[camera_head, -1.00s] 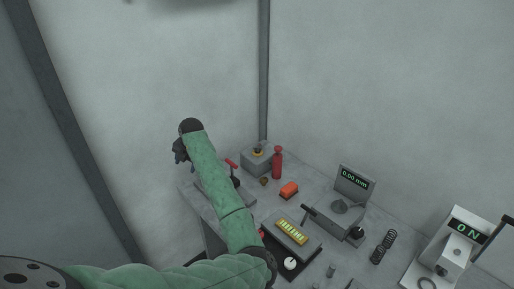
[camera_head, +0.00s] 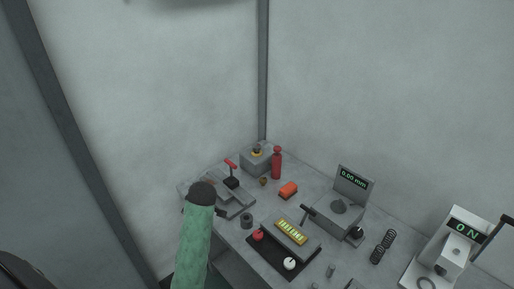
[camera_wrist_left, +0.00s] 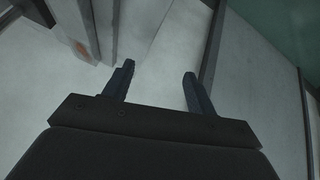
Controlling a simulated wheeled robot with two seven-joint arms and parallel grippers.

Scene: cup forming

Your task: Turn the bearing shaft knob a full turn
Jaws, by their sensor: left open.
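I cannot tell for certain which knob is the bearing shaft knob. A black knob (camera_head: 357,232) sits on the side of a grey unit (camera_head: 335,217) with a "0.00 mm" display (camera_head: 355,178). A white knob (camera_head: 290,263) sits on a black panel (camera_head: 271,263) in front. My left gripper (camera_wrist_left: 158,72) is open and empty in the left wrist view, with pale surfaces beyond its fingers. In the head view, my green left arm rises at the bench's left end, away from both knobs, and mostly hides its gripper. My right gripper is out of view.
A "0 N" gauge (camera_head: 466,231) stands at right. Walls close off the back.

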